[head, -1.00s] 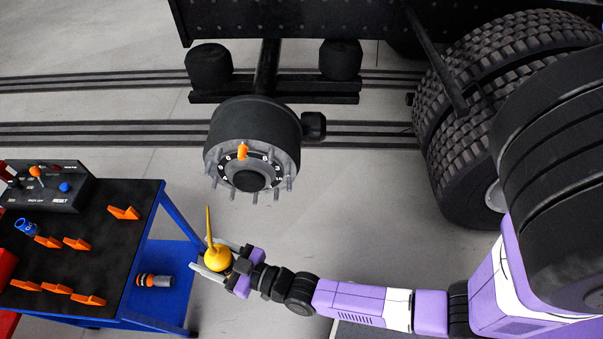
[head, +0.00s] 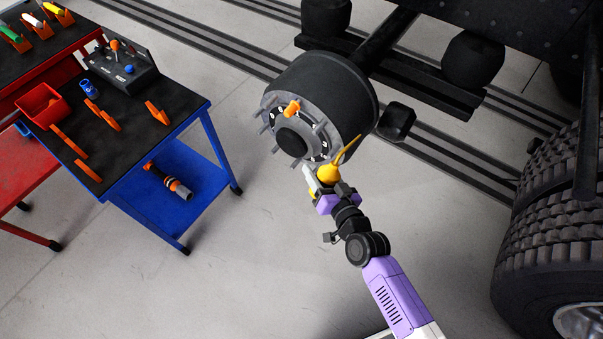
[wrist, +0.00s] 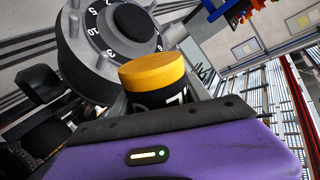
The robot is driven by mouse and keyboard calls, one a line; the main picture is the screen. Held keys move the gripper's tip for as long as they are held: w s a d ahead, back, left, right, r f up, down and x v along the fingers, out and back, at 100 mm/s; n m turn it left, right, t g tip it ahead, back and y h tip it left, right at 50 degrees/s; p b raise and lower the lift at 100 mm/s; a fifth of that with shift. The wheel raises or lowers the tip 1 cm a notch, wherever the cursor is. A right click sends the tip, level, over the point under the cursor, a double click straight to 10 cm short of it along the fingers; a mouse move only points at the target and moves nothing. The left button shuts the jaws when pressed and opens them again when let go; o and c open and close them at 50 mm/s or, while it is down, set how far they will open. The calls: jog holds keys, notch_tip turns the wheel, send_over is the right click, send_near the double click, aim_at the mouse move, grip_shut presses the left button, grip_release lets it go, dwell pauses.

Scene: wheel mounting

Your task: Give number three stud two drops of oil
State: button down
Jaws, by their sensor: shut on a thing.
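My gripper (head: 324,186) is shut on a yellow oil can (head: 329,174). The can's thin spout leans up and to the right, in front of the hub's lower right edge. The wheel hub (head: 320,88) has studs around its face and a dark ring with white numbers (head: 316,148). An orange piece (head: 292,108) sits at the top of the ring. In the wrist view, a yellow round part of the can (wrist: 152,70) stands before the hub face (wrist: 110,32).
A blue cart (head: 205,150) with a black top stands left, carrying orange holders and a control box (head: 125,68). A tool (head: 170,182) lies on its lower shelf. A red table is further left. A large tyre (head: 555,220) is at right. Floor below the hub is clear.

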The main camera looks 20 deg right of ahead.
jog(key=w+a+f+m+g+y+b, duration=0.2)
jog(key=w+a+f+y+b, duration=0.2)
jog(key=f+b, duration=0.5)
jog(key=shift+w+g+b, duration=0.4)
jog(key=shift+w+b, duration=0.55)
jog(key=shift+b, duration=0.75)
jog(key=shift+f, duration=0.15)
notch_tip(320, 180, down, 3)
jog(key=b, duration=0.2)
jog(key=shift+d+b, duration=0.1)
jog(key=shift+b, duration=0.25)
jog(key=shift+r, duration=0.2)
dwell(0.9)
notch_tip(320, 180, up, 5)
jog(key=p, duration=0.4)
